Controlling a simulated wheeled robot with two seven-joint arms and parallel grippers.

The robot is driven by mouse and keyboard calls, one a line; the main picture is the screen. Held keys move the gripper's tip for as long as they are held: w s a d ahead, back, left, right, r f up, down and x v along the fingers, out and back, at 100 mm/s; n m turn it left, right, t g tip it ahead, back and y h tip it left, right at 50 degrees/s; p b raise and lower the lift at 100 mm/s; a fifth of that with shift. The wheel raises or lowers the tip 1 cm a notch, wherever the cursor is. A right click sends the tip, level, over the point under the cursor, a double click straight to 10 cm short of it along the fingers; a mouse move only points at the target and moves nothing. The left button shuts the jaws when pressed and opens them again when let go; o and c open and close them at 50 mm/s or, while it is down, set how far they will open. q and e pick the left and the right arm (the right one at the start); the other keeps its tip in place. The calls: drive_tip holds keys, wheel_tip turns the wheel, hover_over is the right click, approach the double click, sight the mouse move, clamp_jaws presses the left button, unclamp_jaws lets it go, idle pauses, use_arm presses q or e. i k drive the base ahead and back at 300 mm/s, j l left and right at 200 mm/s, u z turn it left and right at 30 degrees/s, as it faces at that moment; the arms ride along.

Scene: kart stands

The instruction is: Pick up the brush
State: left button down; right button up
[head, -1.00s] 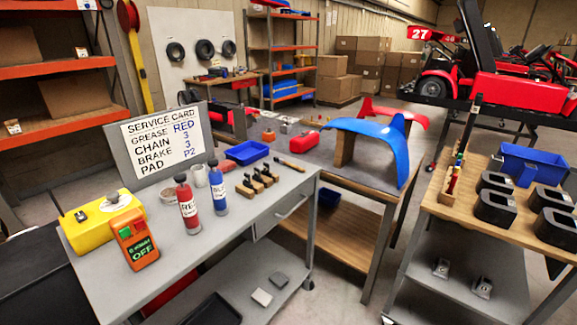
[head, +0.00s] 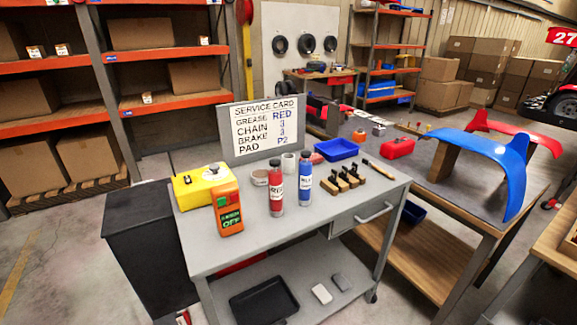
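What looks like the brush (head: 379,169) lies near the back right corner of the grey cart top (head: 245,243). It is thin, with a brown handle and a darker end. It lies beside the wooden block with several dark-topped pieces (head: 344,181) and in front of the blue tray (head: 337,149). Nothing covers it. Neither of my grippers is in view.
The cart also holds a red bottle (head: 276,190), a blue bottle (head: 305,182), an orange device (head: 227,208), a yellow box (head: 201,187) and a service card board (head: 265,131). A workbench (head: 440,190) with blue and red fairings stands right. Floor shows left.

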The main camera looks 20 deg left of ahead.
sight(367, 161)
drive_tip(key=i+l+z, duration=0.25)
drive_tip(key=i, duration=0.25)
drive_tip(key=i+l+z, duration=0.25)
drive_tip(key=i, duration=0.25)
